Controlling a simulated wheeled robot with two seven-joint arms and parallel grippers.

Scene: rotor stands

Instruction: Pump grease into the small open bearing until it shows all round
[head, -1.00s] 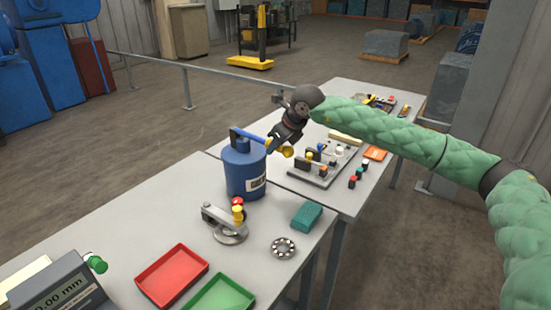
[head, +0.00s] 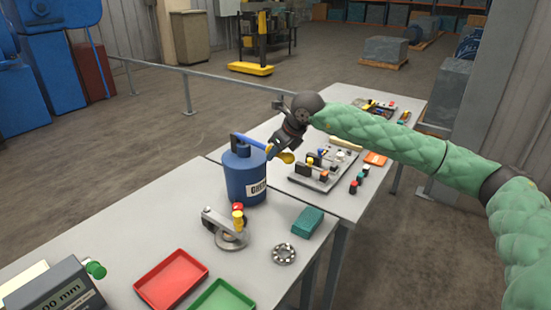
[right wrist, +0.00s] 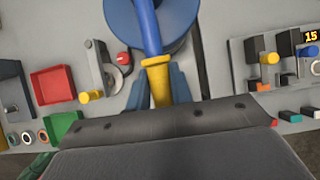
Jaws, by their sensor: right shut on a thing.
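The blue grease pump (head: 240,178) stands upright on the near table, its label partly visible. Its blue lever (head: 250,140) slopes from the top toward a yellow grip (head: 287,157). My right gripper (head: 281,150) is shut on this yellow grip, which also shows between the fingers in the right wrist view (right wrist: 157,80). The small open bearing (head: 284,254) lies flat near the table's edge, its balls showing round the ring. It is too small to tell whether grease is in it. No gripper touches it. My left gripper is not seen.
A fixture with red and yellow knobs (head: 228,238) stands before the pump. A teal block (head: 307,222) lies behind the bearing. A red tray (head: 171,280), a green tray (head: 222,297) and a grey readout box (head: 58,292) are nearer. A second table holds a board of parts (head: 322,172).

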